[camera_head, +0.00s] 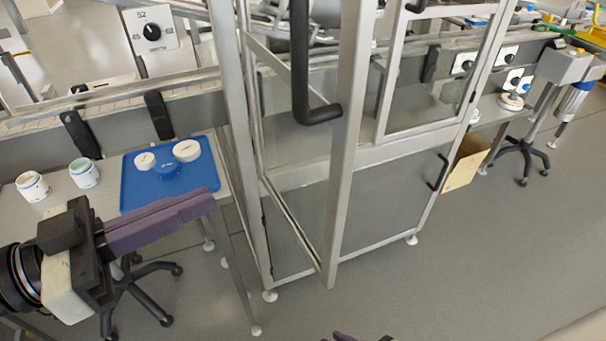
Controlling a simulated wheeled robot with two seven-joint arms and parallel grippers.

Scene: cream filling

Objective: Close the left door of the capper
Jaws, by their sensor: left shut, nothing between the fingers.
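The capper is a grey metal-framed machine (385,155) in the middle. Its left door (343,165) stands open, swung out toward me from the post on its left. A black bent handle (302,80) is on the door near its free edge. My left gripper (210,197), with purple fingers, is shut and empty. It is to the left of the door, in front of the side table, and apart from the door. Only small dark and purple parts of my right gripper (347,338) show at the bottom edge, so its jaws cannot be judged.
A side table (105,190) at left holds a blue tray (133,192) with several white and blue lids. Two white jars (32,187) stand beside it. A cardboard box (466,162) and a stool (522,150) are at right. The floor (440,275) before the capper is clear.

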